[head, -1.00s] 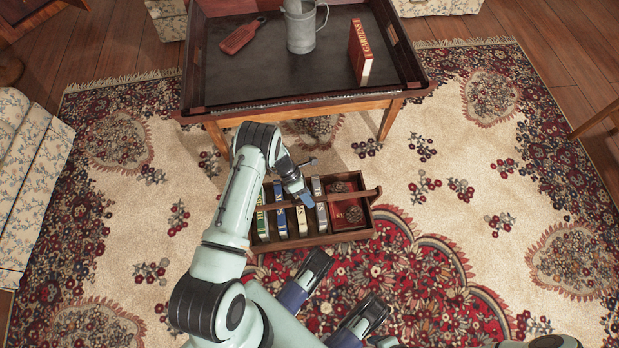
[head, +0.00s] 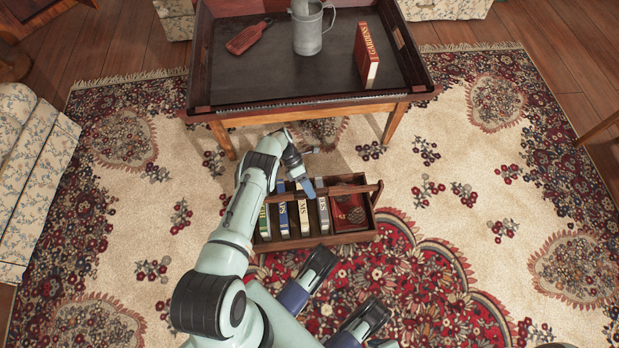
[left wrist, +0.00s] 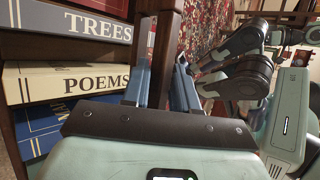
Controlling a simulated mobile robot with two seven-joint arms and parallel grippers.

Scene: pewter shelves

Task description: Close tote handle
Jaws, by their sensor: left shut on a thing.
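The wooden tote (head: 282,244) stands on the rug in front of the low table, with several upright books inside. Its wooden handle (head: 352,189) runs lengthwise above the books, towards the table side. My left gripper (head: 308,187) is shut on the handle, near its middle in the head view. In the left wrist view a dark wooden piece of the handle (left wrist: 161,62) shows between the two blue fingers (left wrist: 164,82). The books TREES (left wrist: 75,22) and POEMS (left wrist: 70,80) lie close beside the fingers.
The table (head: 300,84) holds a grey metal mug (head: 308,32), a red GARDENS book (head: 366,56) and a reddish paddle (head: 248,38). A floral sofa (head: 28,180) stands at left. The rug is clear to the tote's right.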

